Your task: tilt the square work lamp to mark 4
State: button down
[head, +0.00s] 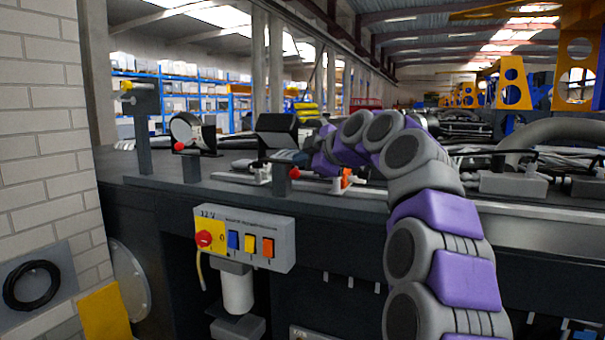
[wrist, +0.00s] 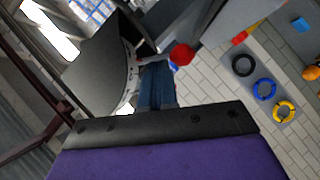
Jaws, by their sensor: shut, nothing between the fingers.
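The square work lamp (head: 277,128) is a dark, boxy head on the bench, just left of my arm's end. In the wrist view the lamp (wrist: 104,62) fills the upper left as a dark panel. A pale curved scale (wrist: 132,78) with small marks runs along its side; I cannot read its numbers or the current mark. A red knob (wrist: 181,54) on a short stem stands beside the scale. My gripper (wrist: 157,85) is shut and empty, its blue-grey fingertips close below the stem; I cannot tell whether they touch. In the head view my gripper (head: 290,157) is small and partly hidden.
A round lamp (head: 187,129) with its own red knob stands further left, then a grey post (head: 141,125). A control box (head: 245,237) with coloured switches hangs on the bench front. Pipes and hoses (head: 555,135) crowd the right. Coloured rings (wrist: 264,89) lie on a panel.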

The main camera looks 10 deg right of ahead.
jog(key=b, duration=0.1)
jog(key=f+b, duration=0.1)
jog(key=b, duration=0.1)
jog(key=shift+w+d+n+t, duration=0.2)
jog(key=shift+n+t, duration=0.1)
jog(key=shift+t, duration=0.1)
